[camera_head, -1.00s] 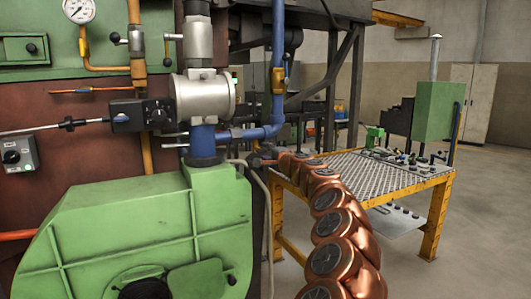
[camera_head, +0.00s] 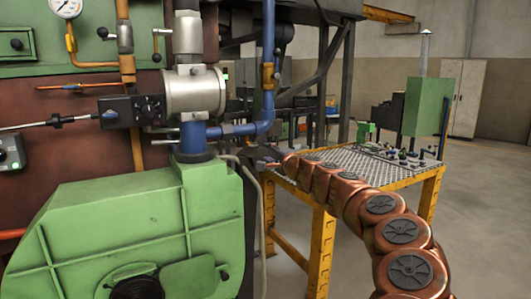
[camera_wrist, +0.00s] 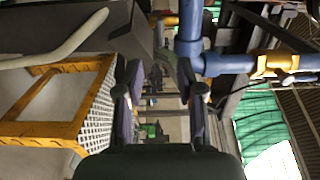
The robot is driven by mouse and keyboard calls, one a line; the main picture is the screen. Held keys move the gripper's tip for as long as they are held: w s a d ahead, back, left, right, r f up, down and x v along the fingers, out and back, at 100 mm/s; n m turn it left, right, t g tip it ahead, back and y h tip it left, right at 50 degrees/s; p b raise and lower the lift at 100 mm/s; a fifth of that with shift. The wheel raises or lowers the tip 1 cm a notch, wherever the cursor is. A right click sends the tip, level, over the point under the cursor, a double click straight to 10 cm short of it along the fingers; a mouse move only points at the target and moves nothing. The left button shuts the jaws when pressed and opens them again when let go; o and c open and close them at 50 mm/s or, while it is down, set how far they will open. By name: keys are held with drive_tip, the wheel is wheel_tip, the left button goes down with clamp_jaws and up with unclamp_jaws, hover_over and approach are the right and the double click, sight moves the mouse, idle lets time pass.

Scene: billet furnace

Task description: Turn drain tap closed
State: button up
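A brass-yellow tap body (camera_head: 268,76) sits on the vertical blue pipe right of the burner. In the wrist view the tap (camera_wrist: 268,64) is at the upper right, on a sideways blue pipe, with a thin lever beside it. In the head view my gripper's end is small and partly hidden behind my copper-coloured arm, below the blue pipe.
The green burner housing (camera_head: 130,225) fills the lower left. A yellow-framed table (camera_head: 320,250) with a perforated top stands below and behind my arm. A pale hose (camera_head: 258,215) hangs beside the burner. The floor at the right is clear.

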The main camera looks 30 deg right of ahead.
drive_tip(key=shift+s+a, duration=0.15)
drive_tip(key=shift+s, duration=1)
drive_tip(key=shift+a, duration=0.1)
